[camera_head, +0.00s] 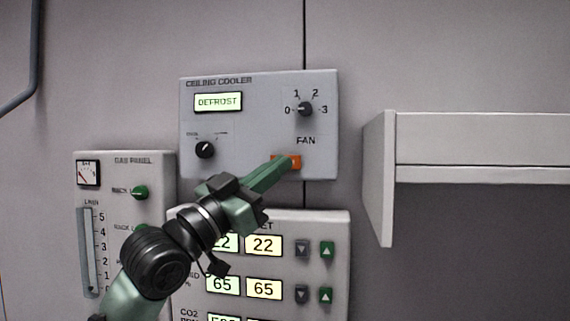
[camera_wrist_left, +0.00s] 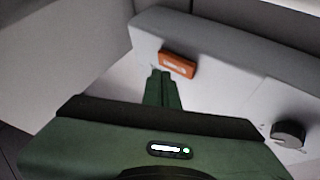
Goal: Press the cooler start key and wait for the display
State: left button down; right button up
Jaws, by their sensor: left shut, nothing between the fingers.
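The grey ceiling cooler panel (camera_head: 240,135) is on the wall. Its lit display (camera_head: 218,102) reads DEFROST. An orange key (camera_head: 294,162) sits low on the panel under the word FAN, partly covered by my fingertips. In the left wrist view the orange key (camera_wrist_left: 178,64) is just beyond the fingers. My left gripper (camera_head: 285,165) is shut and empty, its tips at the key in the head view. I cannot tell whether they touch it. A second black knob (camera_head: 205,149) is at lower left. My right gripper is not in view.
A gas panel (camera_head: 150,165) with green knobs and a gauge is at left. A panel with lit readouts (camera_head: 335,222) and up/down buttons is below, partly behind my left arm. A pale shelf (camera_head: 470,138) juts out at right. Bare wall lies above.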

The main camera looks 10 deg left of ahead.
pick_arm(q)
jog(key=shift+s, duration=0.15)
jog(key=shift+s, duration=2.4)
